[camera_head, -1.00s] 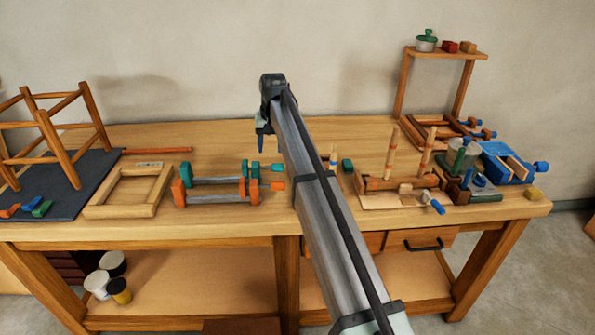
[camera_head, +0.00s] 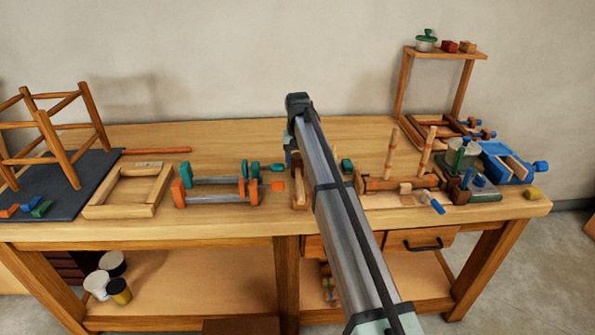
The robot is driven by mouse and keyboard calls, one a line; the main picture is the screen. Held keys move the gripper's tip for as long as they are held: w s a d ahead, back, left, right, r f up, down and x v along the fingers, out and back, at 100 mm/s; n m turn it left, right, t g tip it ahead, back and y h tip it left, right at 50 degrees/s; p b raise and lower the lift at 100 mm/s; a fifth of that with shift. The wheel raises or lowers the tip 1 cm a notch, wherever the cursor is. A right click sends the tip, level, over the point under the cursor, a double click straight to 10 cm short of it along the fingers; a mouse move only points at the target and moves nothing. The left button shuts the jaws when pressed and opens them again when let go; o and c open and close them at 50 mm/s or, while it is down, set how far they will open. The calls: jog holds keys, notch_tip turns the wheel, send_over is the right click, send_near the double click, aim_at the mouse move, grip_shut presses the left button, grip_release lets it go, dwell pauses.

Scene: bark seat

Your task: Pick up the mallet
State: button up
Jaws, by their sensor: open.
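My arm reaches from the lower right over the middle of the workbench. My gripper (camera_head: 289,150) points down at its far end and is mostly hidden behind the arm, with only a small part showing at its left side. The jaws are open, and I see nothing held. A light wooden piece (camera_head: 299,190), possibly part of the mallet, stands on the bench just left of the arm, below the gripper in the picture. The arm covers the rest of it. I cannot tell whether the gripper touches it.
Orange-ended clamps (camera_head: 215,190) lie left of the arm, near a wooden frame (camera_head: 128,190) and a stool frame (camera_head: 55,140) on a dark mat. Right are a wooden jig with upright pegs (camera_head: 400,182), a blue vise (camera_head: 505,162) and a small raised shelf (camera_head: 445,53). The back middle is clear.

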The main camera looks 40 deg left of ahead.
aim_at(298, 171)
jog(key=shift+w+f, duration=0.1)
jog(key=shift+f, duration=2.65)
jog(key=shift+c, duration=0.3)
grip_shut()
